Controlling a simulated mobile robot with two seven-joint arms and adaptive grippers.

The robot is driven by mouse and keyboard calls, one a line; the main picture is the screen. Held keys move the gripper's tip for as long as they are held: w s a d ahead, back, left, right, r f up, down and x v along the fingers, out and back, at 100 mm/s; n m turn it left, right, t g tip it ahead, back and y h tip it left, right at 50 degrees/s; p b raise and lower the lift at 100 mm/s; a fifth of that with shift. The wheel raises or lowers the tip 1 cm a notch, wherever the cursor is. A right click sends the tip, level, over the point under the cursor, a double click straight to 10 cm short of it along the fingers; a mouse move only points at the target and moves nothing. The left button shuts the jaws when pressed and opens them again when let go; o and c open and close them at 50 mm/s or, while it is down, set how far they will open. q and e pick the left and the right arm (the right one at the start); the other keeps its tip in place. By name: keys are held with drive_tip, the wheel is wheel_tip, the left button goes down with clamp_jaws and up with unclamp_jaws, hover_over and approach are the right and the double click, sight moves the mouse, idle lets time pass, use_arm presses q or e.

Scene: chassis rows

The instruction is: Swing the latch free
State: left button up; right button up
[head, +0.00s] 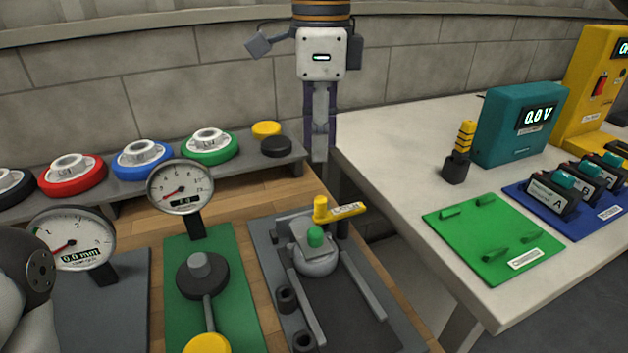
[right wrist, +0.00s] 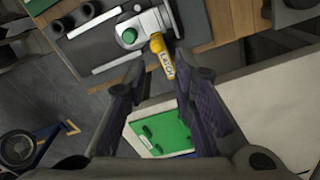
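The yellow latch (head: 340,211) has a round pivot post at its left end and a labelled arm pointing right. It sits at the back edge of a dark grey fixture plate (head: 262,237), beside a grey block with a green knob (head: 315,237). In the right wrist view the latch (right wrist: 162,58) shows just beyond my fingertips, its label reading LATCH. My right gripper (head: 320,150) hangs fingers down, above and behind the latch. Its fingers are apart with nothing between them, and it does not appear to touch the latch.
A white table (head: 400,150) at right bears a green board (head: 490,240), a teal voltage meter (head: 520,125) and a yellow instrument. Dial gauges (head: 180,187) stand left of the fixture. A grey shelf with coloured discs (head: 143,160) lies behind them.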

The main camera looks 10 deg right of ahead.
sight(320, 198)
drive_tip(key=f, duration=1)
drive_tip(key=shift+s+f, duration=0.25)
drive_tip(key=shift+f, duration=0.1)
clamp_jaws()
